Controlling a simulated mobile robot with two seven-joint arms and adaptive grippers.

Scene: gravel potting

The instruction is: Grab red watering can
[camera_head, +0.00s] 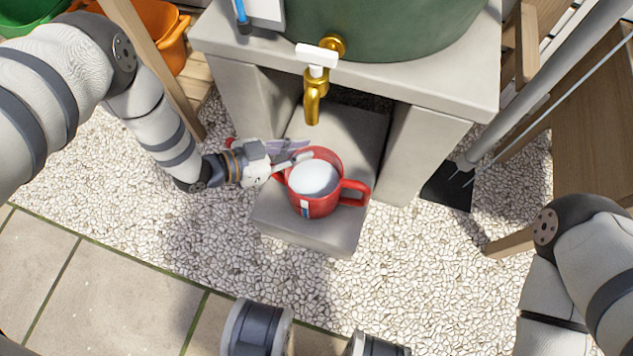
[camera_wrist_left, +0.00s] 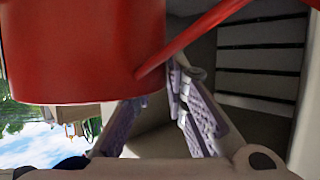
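The red watering can (camera_head: 318,206) stands upright on a grey stone step, under a gold tap (camera_head: 314,98). It looks like a wide mug with a white top surface inside its rim and a handle on its right side. My left gripper (camera_head: 294,152) is at the can's left side, close to its rim. In the left wrist view the can's red body (camera_wrist_left: 80,50) fills the upper left, with a red bar slanting up to the right. The two purple-padded fingers are spread apart there; the can hides part of them. Whether they touch it I cannot tell. My right gripper is out of view.
The stone step (camera_head: 345,240) sits between two concrete supports under a slab (camera_head: 430,85) bearing a green barrel (camera_head: 390,25). The tap hangs just above and behind the can. Pale gravel (camera_head: 420,270) lies open in front and to the right. An orange tub (camera_head: 150,25) is at the upper left.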

